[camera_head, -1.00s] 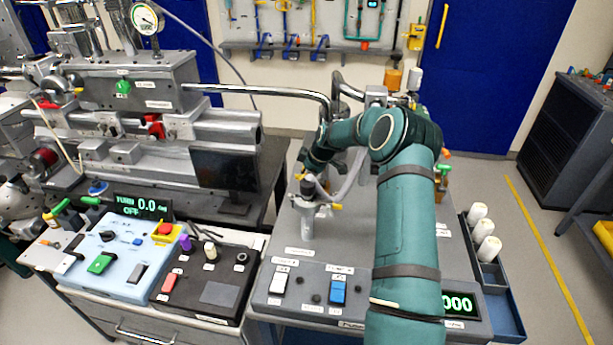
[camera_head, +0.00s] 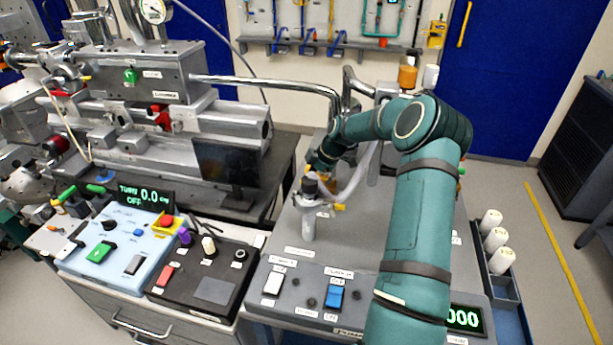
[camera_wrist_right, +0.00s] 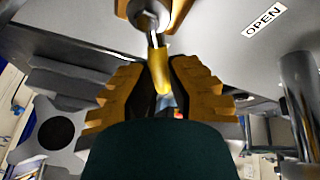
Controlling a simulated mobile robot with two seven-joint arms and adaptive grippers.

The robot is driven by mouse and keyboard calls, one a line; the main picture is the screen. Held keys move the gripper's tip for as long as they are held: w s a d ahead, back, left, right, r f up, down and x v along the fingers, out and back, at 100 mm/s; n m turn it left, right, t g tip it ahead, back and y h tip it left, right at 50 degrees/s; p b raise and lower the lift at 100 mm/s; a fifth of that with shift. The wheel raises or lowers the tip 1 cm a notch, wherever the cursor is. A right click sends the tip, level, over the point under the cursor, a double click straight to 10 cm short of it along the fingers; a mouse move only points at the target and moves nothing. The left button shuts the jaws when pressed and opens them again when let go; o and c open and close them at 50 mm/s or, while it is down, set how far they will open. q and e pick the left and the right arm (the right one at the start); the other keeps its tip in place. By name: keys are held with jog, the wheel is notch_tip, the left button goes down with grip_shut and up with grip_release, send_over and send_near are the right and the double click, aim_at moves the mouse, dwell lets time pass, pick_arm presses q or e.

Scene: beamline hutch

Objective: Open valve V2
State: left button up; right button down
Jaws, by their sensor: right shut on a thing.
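My right arm reaches in teal over the grey cart in the head view, its gripper largely hidden beyond the forearm and pipework. In the right wrist view the orange fingers of my right gripper (camera_wrist_right: 157,78) are shut around a yellow valve lever (camera_wrist_right: 159,70) on a metal stem. A plate with an "OPEN" label (camera_wrist_right: 264,19) lies to the right of the lever. No V2 label is readable. A short grey post with a dark cap (camera_head: 309,208) and a yellow lever (camera_head: 340,207) stands on the cart. My left gripper is not in view.
Bent metal pipes (camera_head: 290,84) run behind my right arm. A blue control box (camera_head: 118,245) and a black box (camera_head: 207,277) stand on the left bench. White rolls (camera_head: 494,238) sit in a tray at the cart's right edge. Open floor lies further right.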

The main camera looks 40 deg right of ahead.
jog(key=n, duration=0.1)
jog(key=s+n+y, duration=0.1)
jog(key=shift+s+a+f+n+g, duration=0.2)
jog(key=shift+a+n+g, duration=0.15)
jog(key=shift+n+g, duration=0.05)
jog(key=n, duration=0.1)
jog(key=s+n+g+y, duration=0.1)
jog(key=n, duration=0.1)
jog(key=shift+s+a+n, duration=0.1)
jog(key=shift+s+n, duration=0.2)
jog(key=shift+s+d+n+g+p, duration=0.1)
jog(key=shift+s+n+g, duration=0.3)
jog(key=shift+n, duration=0.4)
jog(key=shift+s+d+n+g+p, duration=0.1)
jog(key=shift+s+n+g, duration=0.25)
jog(key=shift+n, duration=0.45)
jog(key=shift+s+d+n+g+p, duration=0.1)
jog(key=shift+s+n+g, duration=0.15)
jog(key=shift+n+g, duration=0.4)
jog(key=shift+n, duration=0.25)
jog(key=c, duration=0.9)
grip_release()
jog(key=shift+r, duration=0.1)
